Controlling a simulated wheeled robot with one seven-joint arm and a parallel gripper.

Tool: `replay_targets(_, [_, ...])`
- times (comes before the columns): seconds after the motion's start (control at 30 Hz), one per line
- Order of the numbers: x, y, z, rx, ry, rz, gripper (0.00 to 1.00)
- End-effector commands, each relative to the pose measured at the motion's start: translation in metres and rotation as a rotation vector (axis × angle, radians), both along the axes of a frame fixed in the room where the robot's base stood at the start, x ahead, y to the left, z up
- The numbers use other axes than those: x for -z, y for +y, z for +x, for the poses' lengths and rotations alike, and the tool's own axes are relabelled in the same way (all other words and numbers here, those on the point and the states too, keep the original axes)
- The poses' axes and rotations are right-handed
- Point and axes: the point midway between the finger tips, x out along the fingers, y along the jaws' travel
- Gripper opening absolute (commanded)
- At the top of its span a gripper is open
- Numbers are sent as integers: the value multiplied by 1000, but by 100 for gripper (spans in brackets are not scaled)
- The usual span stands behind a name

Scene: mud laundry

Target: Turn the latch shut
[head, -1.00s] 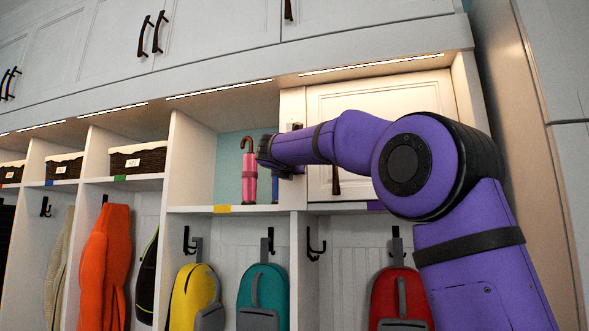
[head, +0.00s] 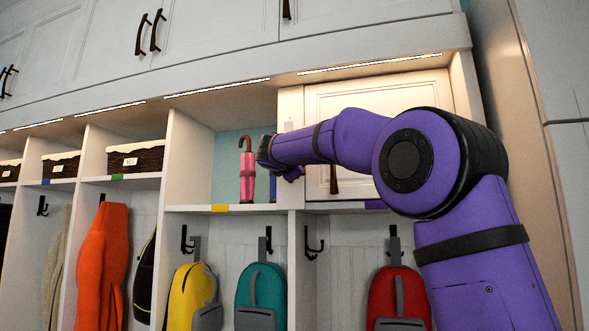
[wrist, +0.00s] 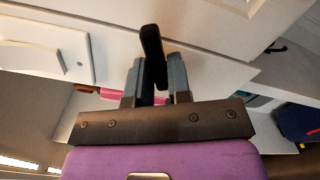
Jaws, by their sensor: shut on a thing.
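The latch (wrist: 152,45) is a black bar in the wrist view, standing between the two grey fingers of my gripper (wrist: 158,66). The fingers are closed on it, and its rounded end sticks out past their tips. In the head view my wrist is in front of the post left of the cream cabinet door (head: 395,95). My forearm hides the fingers and most of the latch there. The door looks shut in its frame, with a dark handle (head: 334,180) hanging low on its left side.
A pink umbrella (head: 247,175) stands in the open cubby just left of my wrist. Hooks with a yellow bag (head: 190,295), a teal bag (head: 262,290) and a red bag (head: 396,290) hang below the shelf. Upper cabinets run above.

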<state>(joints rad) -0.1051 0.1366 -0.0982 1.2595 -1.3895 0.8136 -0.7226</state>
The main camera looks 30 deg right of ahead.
Motion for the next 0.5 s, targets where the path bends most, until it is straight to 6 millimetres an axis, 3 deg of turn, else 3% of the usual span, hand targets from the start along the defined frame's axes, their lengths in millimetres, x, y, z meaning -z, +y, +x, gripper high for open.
replay_targets(0.5, [5,-1,-1,2,-275,275,0])
